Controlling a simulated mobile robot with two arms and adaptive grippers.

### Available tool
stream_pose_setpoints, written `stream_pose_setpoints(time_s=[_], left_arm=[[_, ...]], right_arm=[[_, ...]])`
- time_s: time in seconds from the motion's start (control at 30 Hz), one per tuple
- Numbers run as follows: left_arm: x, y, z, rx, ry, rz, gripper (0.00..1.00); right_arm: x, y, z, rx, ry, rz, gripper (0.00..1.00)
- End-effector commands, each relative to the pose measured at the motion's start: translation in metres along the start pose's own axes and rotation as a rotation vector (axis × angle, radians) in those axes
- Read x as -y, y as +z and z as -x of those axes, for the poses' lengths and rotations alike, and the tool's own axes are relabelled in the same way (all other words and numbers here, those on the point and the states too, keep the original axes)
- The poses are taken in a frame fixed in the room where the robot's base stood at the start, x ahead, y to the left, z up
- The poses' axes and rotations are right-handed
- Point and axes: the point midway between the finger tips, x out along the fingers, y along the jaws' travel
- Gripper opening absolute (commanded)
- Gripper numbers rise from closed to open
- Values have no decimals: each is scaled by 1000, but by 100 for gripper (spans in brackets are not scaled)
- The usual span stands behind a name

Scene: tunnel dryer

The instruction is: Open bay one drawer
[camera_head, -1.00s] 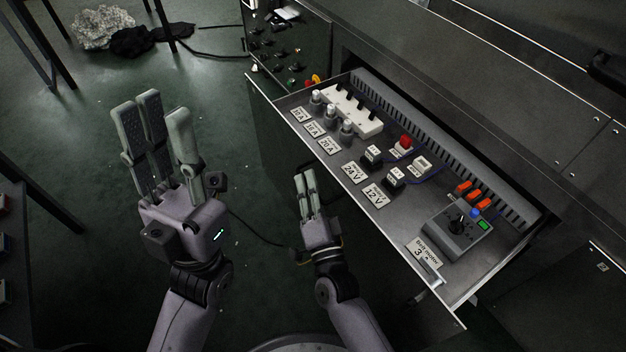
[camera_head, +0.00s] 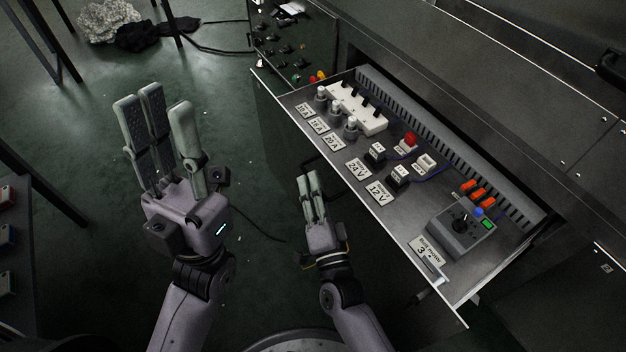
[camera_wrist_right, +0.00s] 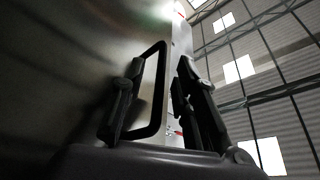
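A long drawer (camera_head: 345,165) stands pulled out of the dark cabinet, its inside showing fuses, switches and labels. Which bay it belongs to cannot be read. My right gripper (camera_head: 309,176) is below and left of its front edge in the head view. In the right wrist view, a black loop handle (camera_wrist_right: 159,98) stands on a grey metal face, with its outer bar between the fingers of my right gripper (camera_wrist_right: 158,82). A gap shows between the fingers and no firm hold is visible. My left gripper (camera_head: 151,103) is open and empty, left of the drawer.
A control panel (camera_head: 290,45) with knobs adjoins the drawer's far end. A box with a joystick-like knob (camera_head: 461,231) sits inside its near end. Dark table legs stand at the left. Pale and black cloths (camera_head: 110,22) lie on the floor.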

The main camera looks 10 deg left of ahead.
Motion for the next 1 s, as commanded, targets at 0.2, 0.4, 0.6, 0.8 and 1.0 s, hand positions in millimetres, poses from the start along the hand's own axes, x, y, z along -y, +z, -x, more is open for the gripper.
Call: stream_pose_setpoints(time_s=[0.2,0.4,0.6,0.8,1.0], left_arm=[[0,1,0,2,1,1,28],[0,1,0,3,1,1,28],[-1,1,0,4,1,2,28],[-1,1,1,4,1,2,28],[-1,1,1,4,2,2,28]], right_arm=[[-1,1,49,5,4,1,28],[0,1,85,4,2,0,28],[0,0,102,2,1,0,28],[0,0,103,0,0,0,28],[0,0,103,1,1,0,28]])
